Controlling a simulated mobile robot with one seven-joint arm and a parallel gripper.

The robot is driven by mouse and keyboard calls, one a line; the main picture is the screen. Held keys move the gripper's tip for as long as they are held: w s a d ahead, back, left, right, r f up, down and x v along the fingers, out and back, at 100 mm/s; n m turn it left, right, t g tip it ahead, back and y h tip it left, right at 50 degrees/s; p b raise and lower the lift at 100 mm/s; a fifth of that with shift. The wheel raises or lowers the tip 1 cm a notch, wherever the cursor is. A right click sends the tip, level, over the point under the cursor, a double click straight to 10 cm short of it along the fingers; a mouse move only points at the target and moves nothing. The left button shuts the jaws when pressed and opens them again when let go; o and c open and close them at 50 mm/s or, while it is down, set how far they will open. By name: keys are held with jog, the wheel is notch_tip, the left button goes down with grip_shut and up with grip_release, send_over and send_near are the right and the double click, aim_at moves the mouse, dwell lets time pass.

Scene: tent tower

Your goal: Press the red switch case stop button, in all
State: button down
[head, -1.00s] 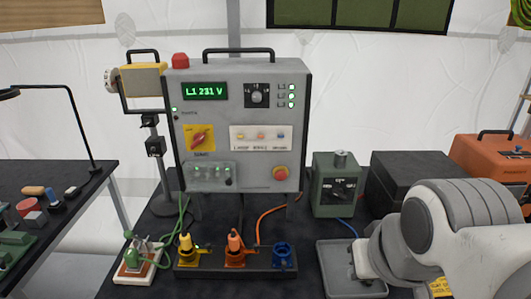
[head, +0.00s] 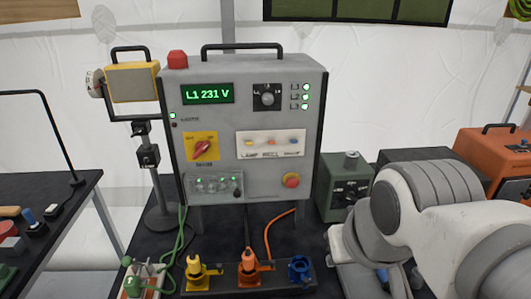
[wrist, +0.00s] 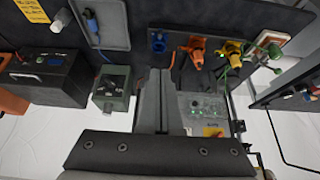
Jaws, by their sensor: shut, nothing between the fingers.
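The grey switch case (head: 225,150) stands upright on the dark table in the head view, its front facing me. A red cap (head: 177,59) sits on top of the case. In the wrist view, which is upside down, my gripper (wrist: 155,72) is shut and empty, with the case (wrist: 200,105) beside and behind its fingers. I cannot see the stop button there; the fingers may hide it. The head view does not show my fingers.
A green box (head: 345,185) stands right of the case. Yellow, orange and blue plugs (head: 299,268) stand in front of it, with cables behind. A lamp on a stand (head: 132,82) is at left. An orange case (head: 493,160) is at far right.

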aim_at(292, 182)
jog(key=w+d+f+m+t+h+p, duration=0.1)
jog(key=w+d+m+p, duration=0.15)
jog(key=w, duration=0.45)
jog(key=w+d+f+m+h+p, duration=0.1)
jog(key=w+p, duration=0.3)
jog(key=w, duration=0.3)
jog(key=w+a+f+m+t+y+p, duration=0.2)
jog(key=w+f+m+y+p, duration=0.3)
jog(key=f, duration=0.4)
jog(key=shift+w+a+m+y+p, duration=0.4)
jog(key=shift+w+m+p, duration=0.55)
jog(key=shift+m, duration=0.3)
jog(key=shift+w, duration=0.1)
jog(key=w, duration=0.8)
jog(key=shift+w, duration=0.35)
